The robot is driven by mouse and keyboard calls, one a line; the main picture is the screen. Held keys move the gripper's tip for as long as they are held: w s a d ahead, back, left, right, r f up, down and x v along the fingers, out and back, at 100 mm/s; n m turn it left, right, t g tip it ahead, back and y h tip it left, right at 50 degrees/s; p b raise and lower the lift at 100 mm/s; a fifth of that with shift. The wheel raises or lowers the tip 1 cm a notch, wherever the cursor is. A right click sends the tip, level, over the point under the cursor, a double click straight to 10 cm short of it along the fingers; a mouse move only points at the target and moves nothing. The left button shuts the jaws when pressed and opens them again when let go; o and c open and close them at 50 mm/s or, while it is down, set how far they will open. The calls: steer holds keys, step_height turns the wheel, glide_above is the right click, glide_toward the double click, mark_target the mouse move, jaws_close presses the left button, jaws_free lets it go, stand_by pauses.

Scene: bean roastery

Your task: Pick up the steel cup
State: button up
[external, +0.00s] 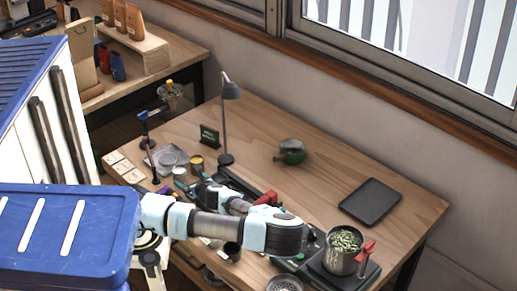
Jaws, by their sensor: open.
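A steel cup (343,250) filled with green beans stands upright on a dark flat device at the table's front right, with a red handle at its right side. My arm reaches over the table from the left and folds back at its elbow. My gripper (186,186) is small and partly hidden at the end of the folded forearm, near the left middle of the table. It is open, and I see nothing held in it. It is well to the left of the steel cup and apart from it.
A black tray (370,201) lies at the table's right. A green and glass container (291,151) and a desk lamp (229,95) stand further back. Small tins, a sign (210,137) and tools crowd the left side.

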mark_target(182, 176)
steer(key=x, duration=0.4)
steer(key=shift+s+p, duration=0.1)
steer(key=shift+p, duration=0.25)
steer(key=shift+f+p+x, duration=0.2)
steer(key=shift+p+x, duration=0.6)
steer(key=shift+x, duration=2.45)
steer(key=shift+s+a, duration=0.1)
steer(key=shift+s, duration=0.05)
steer(key=c, duration=1.5)
